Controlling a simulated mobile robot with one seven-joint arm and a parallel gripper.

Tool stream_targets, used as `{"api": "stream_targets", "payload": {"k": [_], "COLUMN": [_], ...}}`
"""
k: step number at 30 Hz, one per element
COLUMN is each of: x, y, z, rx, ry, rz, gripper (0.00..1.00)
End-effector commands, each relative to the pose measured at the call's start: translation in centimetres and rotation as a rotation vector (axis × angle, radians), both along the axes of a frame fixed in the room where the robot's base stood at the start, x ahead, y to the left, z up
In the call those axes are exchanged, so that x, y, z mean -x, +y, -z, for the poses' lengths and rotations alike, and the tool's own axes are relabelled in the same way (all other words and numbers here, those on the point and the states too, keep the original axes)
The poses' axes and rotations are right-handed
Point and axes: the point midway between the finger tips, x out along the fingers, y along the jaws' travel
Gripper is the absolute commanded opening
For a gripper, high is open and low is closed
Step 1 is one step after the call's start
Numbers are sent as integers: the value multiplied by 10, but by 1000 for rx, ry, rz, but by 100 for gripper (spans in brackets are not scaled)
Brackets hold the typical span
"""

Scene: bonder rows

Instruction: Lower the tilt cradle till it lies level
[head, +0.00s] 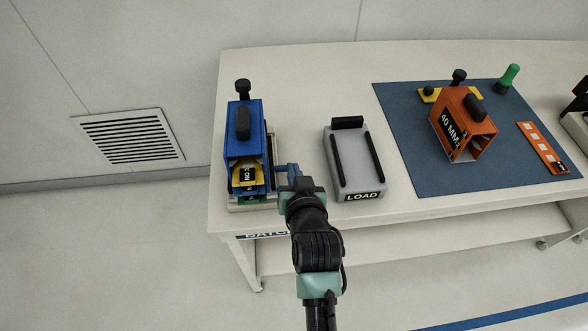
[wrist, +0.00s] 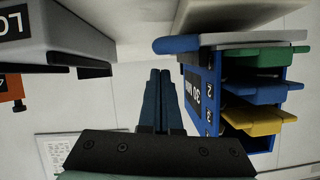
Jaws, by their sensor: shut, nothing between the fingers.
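The tilt cradle (wrist: 250,39) shows in the wrist view as a pale plate with a rounded blue end (wrist: 176,45). It carries the blue magazine (head: 244,130), also seen in the wrist view (wrist: 205,85), with green, blue and yellow pieces projecting. The plate appears at a slight angle to the base beneath it; I cannot tell the exact tilt. My gripper (head: 283,178) is just right of the magazine's front end. Its fingers (wrist: 161,75) are shut and empty, apart from the blue end in the wrist view. The magazine hides most of the cradle in the head view.
A grey LOAD stand (head: 353,160) with black rails is close to the right of my gripper. An orange magazine (head: 462,118), a yellow piece and a green-handled tool (head: 508,78) are on the blue mat (head: 405,130). The bench's front edge (head: 400,220) is below my gripper.

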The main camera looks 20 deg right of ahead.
Motion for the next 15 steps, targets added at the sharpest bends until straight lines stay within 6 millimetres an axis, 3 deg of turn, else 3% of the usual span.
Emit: {"api": "stream_targets", "payload": {"k": [5, 15], "x": [0, 6], "y": [0, 2], "z": [2, 26], "rx": [1, 28], "ry": [-4, -101], "rz": [0, 0], "gripper": [0, 0]}}
